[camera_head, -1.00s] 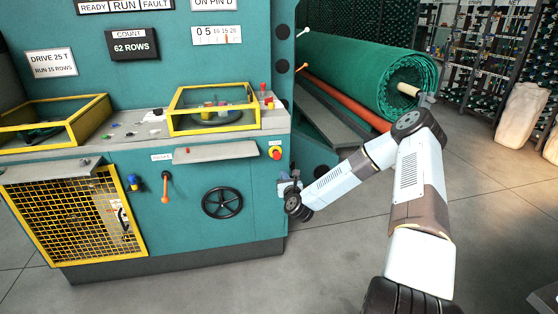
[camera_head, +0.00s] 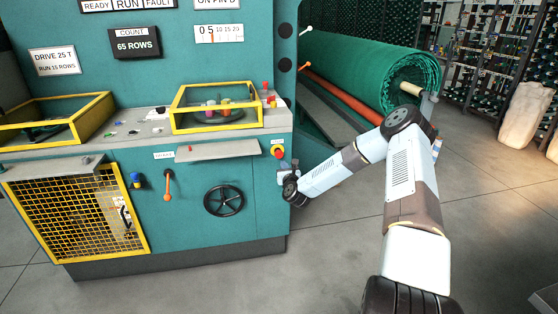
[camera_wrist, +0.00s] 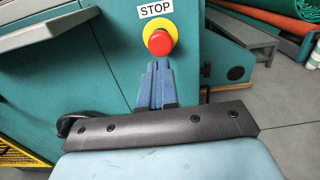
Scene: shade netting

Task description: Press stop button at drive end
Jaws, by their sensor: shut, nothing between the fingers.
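The red stop button (camera_wrist: 159,42) sits on a yellow collar under a STOP label (camera_wrist: 155,9) on the teal machine's side panel. In the head view the stop button (camera_head: 277,150) is at the panel's right end. My gripper (camera_wrist: 157,66) is shut and empty, its blue-grey fingers pointing at the panel. The fingertips appear just below the red cap, against the collar's lower edge in the wrist view. I cannot tell whether they touch. In the head view my gripper (camera_head: 283,167) is small and partly hidden by its own wrist.
A grey shelf (camera_head: 217,150) juts out left of the button. Below it are an orange brake lever (camera_head: 168,186) and a black handwheel (camera_head: 223,201). A green netting roll (camera_head: 370,75) and an orange bar (camera_head: 340,96) lie behind my arm. Floor at right is clear.

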